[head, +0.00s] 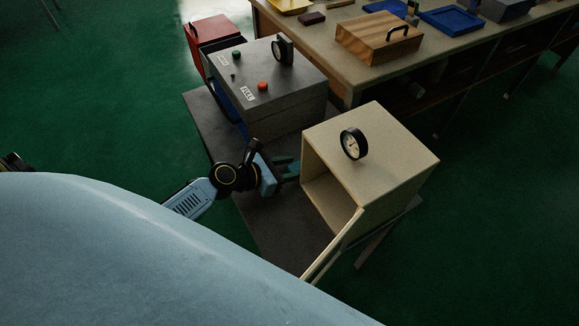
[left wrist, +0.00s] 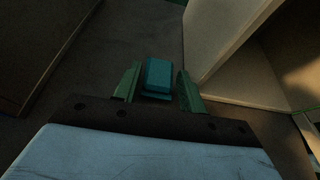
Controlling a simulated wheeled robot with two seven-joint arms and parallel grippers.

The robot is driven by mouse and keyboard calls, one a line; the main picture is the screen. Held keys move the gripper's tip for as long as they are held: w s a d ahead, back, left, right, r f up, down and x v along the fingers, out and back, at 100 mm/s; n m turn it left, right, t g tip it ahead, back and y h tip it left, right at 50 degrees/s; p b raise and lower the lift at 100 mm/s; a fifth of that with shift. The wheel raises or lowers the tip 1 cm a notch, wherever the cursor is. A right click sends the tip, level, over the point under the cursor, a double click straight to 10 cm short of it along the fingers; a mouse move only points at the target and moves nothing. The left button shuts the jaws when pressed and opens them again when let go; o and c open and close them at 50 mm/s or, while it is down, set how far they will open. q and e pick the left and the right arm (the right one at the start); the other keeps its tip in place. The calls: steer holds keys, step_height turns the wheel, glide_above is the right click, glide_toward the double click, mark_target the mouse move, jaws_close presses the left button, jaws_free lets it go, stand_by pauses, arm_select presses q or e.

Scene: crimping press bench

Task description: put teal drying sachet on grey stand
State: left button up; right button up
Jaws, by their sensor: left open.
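The teal drying sachet (left wrist: 158,73) shows in the left wrist view as a small block just ahead of my left gripper, between the lines of its two fingers. My left gripper (left wrist: 160,88) is open, with a green finger on each side and a gap to the sachet on both sides. In the head view my left gripper (head: 291,170) is low over the dark bench, beside the open front of the beige box. The sachet cannot be told apart from the fingers there. I cannot make out a grey stand for certain. My right gripper is not in view.
The beige box (head: 390,165) with a gauge has its door (head: 332,246) swung open at the front. A grey press box (head: 270,95) with buttons stands behind my left gripper. A red box (head: 215,32) is farther back. A long table (head: 345,72) holds a wooden box and trays.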

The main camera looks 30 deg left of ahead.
arm_select(q)
steer(key=p+v, duration=0.1)
steer(key=v, duration=0.9)
steer(key=shift+s+p, duration=0.25)
steer(key=shift+p, duration=0.05)
steer(key=shift+s+a+r, duration=0.35)
steer(key=shift+s, duration=0.2)
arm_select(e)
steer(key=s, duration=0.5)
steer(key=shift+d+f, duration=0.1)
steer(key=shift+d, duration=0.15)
